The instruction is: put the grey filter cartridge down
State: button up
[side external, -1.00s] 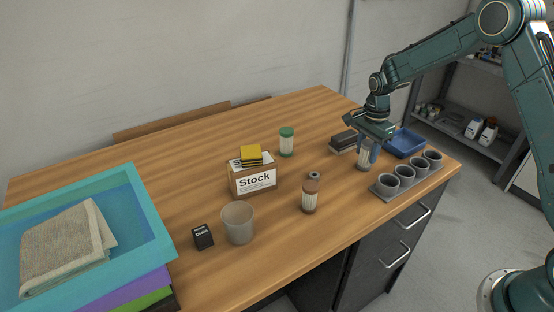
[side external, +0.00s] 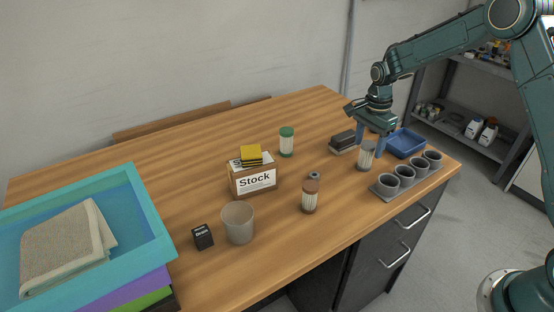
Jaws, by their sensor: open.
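The grey filter cartridge (side external: 366,156) stands upright on the wooden table, behind the row of grey cups and left of the blue tray. It has a pale pleated body and a grey top. My gripper (side external: 372,138) is open, with its blue fingers just above and behind the cartridge's top. The cartridge looks free of the fingers, though one finger partly overlaps it in this view.
A rack of grey cups (side external: 404,172) stands at the table's right edge. A blue tray (side external: 406,143) and a dark brush-like block (side external: 342,140) are close by. A brown-topped cartridge (side external: 310,195), a green-topped cartridge (side external: 287,142) and a Stock box (side external: 254,180) stand further left.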

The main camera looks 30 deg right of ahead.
notch_tip(320, 180, up, 9)
jog(key=shift+r, duration=0.2)
dwell(0.3)
dwell(0.4)
jog(key=s+a+r+n+t, duration=0.1)
jog(key=s+a+r+n, duration=0.25)
jog(key=s+r, duration=0.3)
jog(key=s+a+r+n+t, duration=0.2)
jog(key=s+a+r+n, duration=0.1)
jog(key=s+r+n, duration=0.4)
jog(key=s+a+f+n+t, duration=0.1)
jog(key=s+a+n, duration=0.1)
jog(key=s, duration=0.7)
jog(key=s+a+f+n+t, duration=0.1)
jog(key=s+a+n, duration=0.1)
jog(key=s+n, duration=0.3)
jog(key=s, duration=0.4)
jog(key=shift+t, duration=0.3)
